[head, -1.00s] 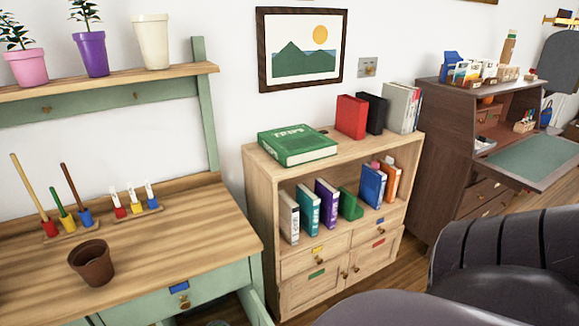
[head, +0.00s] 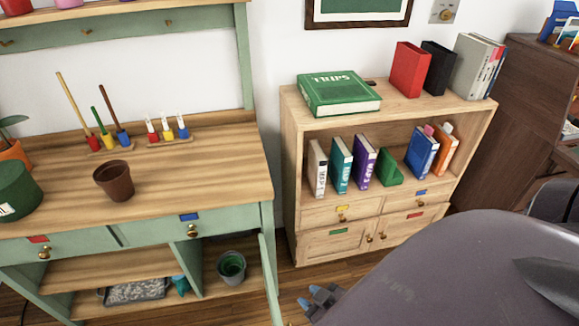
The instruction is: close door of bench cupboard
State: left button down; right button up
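The green bench (head: 150,190) with a wooden top stands on the left in the head view. Its cupboard (head: 232,245) is the lower right compartment, below the drawer with the blue label. The cupboard door (head: 268,282) stands open and shows almost edge-on, swung out toward me. A dark pot (head: 231,266) sits inside the cupboard. My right gripper (head: 314,298) is low in the picture, to the right of the door and apart from it. It is small and partly hidden by my arm, so its opening is unclear. My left gripper is out of view.
A wooden bookcase (head: 292,200) stands right of the bench, with wooden floor (head: 283,262) between them. A brown pot (head: 114,181) and small tools stand on the bench top. A dark wooden desk (head: 510,125) is at the right. My large grey arm covers the lower right.

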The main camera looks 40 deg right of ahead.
aim_at(274, 309)
jog(key=k+l, duration=0.1)
jog(key=l, duration=0.25)
jog(key=k+l, duration=0.15)
jog(key=l, duration=0.2)
jog(key=k+l, duration=0.1)
jog(key=l, duration=0.25)
jog(key=k+l, duration=0.1)
jog(key=l, duration=0.3)
